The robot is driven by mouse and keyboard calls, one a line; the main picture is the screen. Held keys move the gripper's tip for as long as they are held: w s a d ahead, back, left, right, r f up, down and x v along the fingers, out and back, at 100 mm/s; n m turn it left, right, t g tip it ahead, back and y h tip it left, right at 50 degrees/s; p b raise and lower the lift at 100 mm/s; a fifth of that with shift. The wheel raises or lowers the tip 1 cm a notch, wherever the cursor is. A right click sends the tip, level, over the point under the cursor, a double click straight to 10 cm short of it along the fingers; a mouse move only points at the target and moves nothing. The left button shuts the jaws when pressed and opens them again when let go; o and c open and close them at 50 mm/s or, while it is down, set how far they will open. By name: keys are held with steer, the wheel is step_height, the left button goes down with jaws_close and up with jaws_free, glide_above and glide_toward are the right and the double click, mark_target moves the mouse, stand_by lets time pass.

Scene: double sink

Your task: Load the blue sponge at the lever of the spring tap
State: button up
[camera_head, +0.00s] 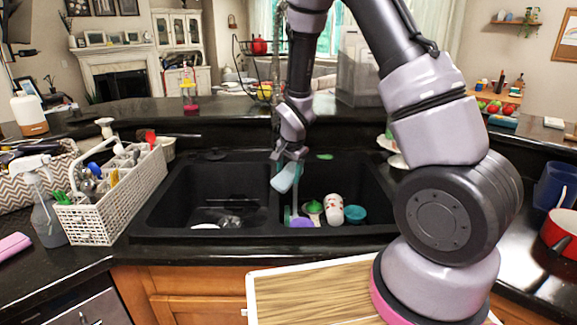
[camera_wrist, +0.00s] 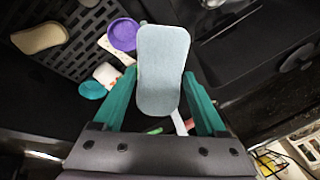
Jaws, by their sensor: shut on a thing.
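My gripper (camera_head: 287,160) is shut on the pale blue sponge (camera_head: 286,178) and holds it over the divider side of the right basin of the black double sink (camera_head: 150,222). In the wrist view the sponge (camera_wrist: 163,62) stands out between the two teal fingers of my gripper (camera_wrist: 159,78), its long side pointing away from the wrist. A thin greenish upright shape (camera_head: 277,75) shows beside my arm behind the sink; I cannot tell whether it is the spring tap. No lever can be made out, and my arm covers part of that area.
The right basin holds a white cup (camera_head: 333,207), a teal bowl (camera_head: 355,214) and a purple item (camera_head: 301,222). Glassware (camera_head: 230,221) lies in the left basin. A white caddy (camera_head: 95,222) and spray bottle (camera_head: 46,215) stand left; a red pot (camera_head: 563,235) stands right.

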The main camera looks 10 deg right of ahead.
steer(key=shift+r, duration=0.1)
steer(key=s+a+r, duration=0.1)
steer(key=s+r, duration=0.3)
steer(key=s, duration=0.1)
stand_by(0.4)
steer(key=shift+w+f, duration=0.1)
steer(key=shift+f, duration=0.05)
stand_by(0.3)
